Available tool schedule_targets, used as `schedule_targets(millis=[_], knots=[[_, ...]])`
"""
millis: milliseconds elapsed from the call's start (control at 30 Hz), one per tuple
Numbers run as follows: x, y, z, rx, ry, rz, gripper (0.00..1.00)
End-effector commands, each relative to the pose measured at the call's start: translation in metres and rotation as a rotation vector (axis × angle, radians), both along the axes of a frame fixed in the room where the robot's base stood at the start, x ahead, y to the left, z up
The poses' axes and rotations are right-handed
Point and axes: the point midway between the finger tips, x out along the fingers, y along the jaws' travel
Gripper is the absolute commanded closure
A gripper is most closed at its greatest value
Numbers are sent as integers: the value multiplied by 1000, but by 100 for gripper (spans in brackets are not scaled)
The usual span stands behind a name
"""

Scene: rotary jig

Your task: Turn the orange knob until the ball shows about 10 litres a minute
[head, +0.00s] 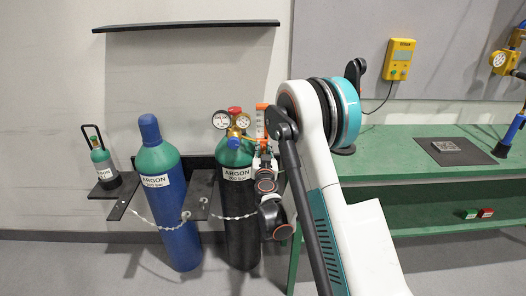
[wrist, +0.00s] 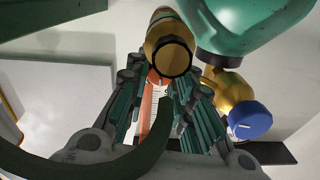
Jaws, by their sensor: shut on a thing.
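The flow meter (head: 260,122) is a slim upright tube with orange ends beside the regulator on the black cylinder. My gripper (head: 264,155) is at its lower end. In the wrist view my gripper (wrist: 160,88) has its two fingers closed in around an orange part, which I take for the knob (wrist: 154,76); the fingers hide much of it. A white scale strip (wrist: 154,108) with orange edges shows between the fingers, partly behind a dark hose. I cannot make out the ball or its reading in either view.
The regulator has two round gauges (head: 221,120) and a blue knob (wrist: 250,120) close by. A chained blue cylinder (head: 168,205) stands left of the black one (head: 240,215). A green bench (head: 400,170) is at the right. A dark shelf (head: 185,26) hangs above.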

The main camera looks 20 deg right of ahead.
Motion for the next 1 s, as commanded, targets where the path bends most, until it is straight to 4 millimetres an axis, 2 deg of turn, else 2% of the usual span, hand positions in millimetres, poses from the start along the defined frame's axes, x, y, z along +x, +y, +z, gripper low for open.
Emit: schedule_targets(millis=[600,1000], knots=[[0,1,0,-477,155,0,100],[0,2,0,-674,219,1,100]])
